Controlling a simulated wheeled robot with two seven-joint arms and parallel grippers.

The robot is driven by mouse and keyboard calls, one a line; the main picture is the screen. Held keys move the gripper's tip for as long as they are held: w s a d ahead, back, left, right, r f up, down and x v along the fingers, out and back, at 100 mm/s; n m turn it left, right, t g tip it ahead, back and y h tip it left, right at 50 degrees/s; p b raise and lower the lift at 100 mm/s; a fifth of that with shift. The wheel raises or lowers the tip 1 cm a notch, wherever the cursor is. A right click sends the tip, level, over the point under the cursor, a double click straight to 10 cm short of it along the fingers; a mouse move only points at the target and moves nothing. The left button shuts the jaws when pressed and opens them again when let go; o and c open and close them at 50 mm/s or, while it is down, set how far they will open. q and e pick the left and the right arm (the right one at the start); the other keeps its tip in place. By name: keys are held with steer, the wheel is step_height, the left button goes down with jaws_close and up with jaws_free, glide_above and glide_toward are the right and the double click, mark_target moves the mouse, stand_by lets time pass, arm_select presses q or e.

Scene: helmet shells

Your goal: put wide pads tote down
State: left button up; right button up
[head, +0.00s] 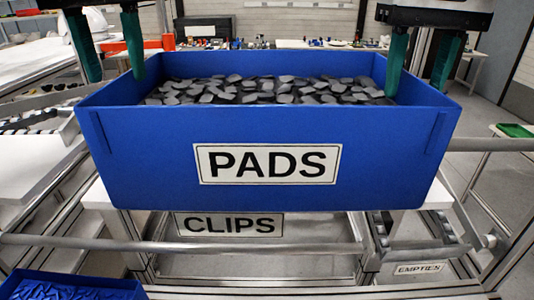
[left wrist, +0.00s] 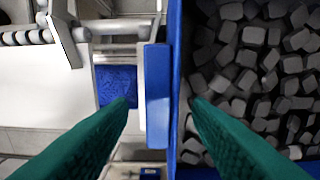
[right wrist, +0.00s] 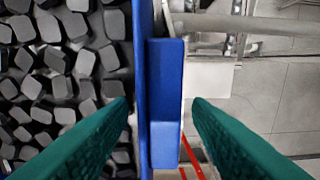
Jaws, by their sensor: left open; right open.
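The wide blue tote (head: 130,150), labelled PADS and full of grey pads (head: 270,90), sits level in the middle of the head view, above a white surface (head: 405,222). Whether it bears fully on that surface is hard to tell. My left gripper (head: 115,65) is open at the tote's left end. In the left wrist view its fingers (left wrist: 160,105) stand either side of the left wall (left wrist: 174,60). My right gripper (head: 420,70) is open at the right end. In the right wrist view its fingers (right wrist: 160,105) straddle the right wall (right wrist: 144,50).
A CLIPS sign (head: 230,224) and a metal rail (head: 180,246) are below the tote. Another blue bin (head: 75,288) is at lower left. An EMPTIES sign (head: 419,268) is at lower right. A roller conveyor (head: 40,115) lies left. Open floor shows at right.

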arm_select(q)
step_height(320, 180, up, 5)
steer(key=shift+d+r, duration=0.1)
arm_select(e)
steer(key=shift+d, duration=0.1)
arm_select(q)
steer(key=shift+w, duration=0.1)
arm_select(e)
step_height(320, 180, up, 5)
steer(key=shift+r, duration=0.1)
steer(key=shift+s+r, duration=0.1)
steer(key=shift+r, duration=1.05)
